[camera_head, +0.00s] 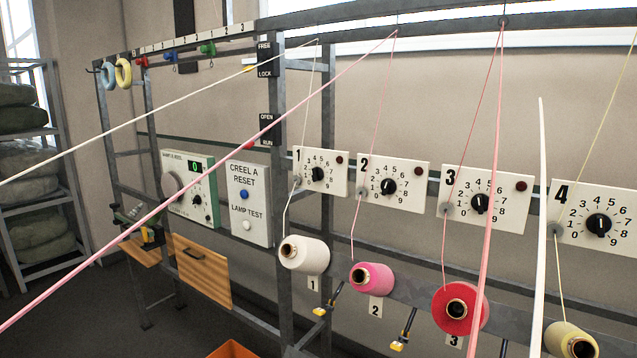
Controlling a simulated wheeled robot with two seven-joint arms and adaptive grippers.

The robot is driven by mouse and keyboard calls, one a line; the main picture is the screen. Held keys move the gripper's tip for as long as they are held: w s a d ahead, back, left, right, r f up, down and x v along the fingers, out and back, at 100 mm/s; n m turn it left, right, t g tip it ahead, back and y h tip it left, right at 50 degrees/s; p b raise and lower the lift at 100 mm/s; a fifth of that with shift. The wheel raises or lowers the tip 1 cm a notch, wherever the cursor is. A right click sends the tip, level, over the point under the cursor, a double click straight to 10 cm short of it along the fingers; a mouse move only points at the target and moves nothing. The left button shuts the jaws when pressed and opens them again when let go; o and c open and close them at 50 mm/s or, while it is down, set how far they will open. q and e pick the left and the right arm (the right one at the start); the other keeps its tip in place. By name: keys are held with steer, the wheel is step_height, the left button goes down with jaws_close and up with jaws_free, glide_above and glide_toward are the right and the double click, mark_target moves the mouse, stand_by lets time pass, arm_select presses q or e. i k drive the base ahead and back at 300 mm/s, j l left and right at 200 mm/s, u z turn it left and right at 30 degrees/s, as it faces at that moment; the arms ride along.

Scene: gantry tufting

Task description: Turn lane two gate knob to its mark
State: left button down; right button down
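The lane two panel (405,183) is a white plate on the metal frame, marked with a large 2. Its round black knob (388,187) sits inside a dial of printed numbers. The knob's exact pointing direction is too small to read surely. A dark red lamp (419,170) is at the panel's upper right. A grey round eyelet (361,189) is at its left edge, with pink yarn passing there. The pink cone (372,278) hangs below, above a tag marked 2. Neither of my grippers is in view.
Similar panels for lane one (321,173), lane three (484,195) and lane four (592,212) flank it. Taut yarns cross in front of the frame. A green-edged meter box (190,188) and a CREEL A RESET box (247,205) are at left. An orange bin (232,349) is below.

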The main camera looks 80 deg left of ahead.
mark_target(388, 186)
steer(key=u, duration=2.35)
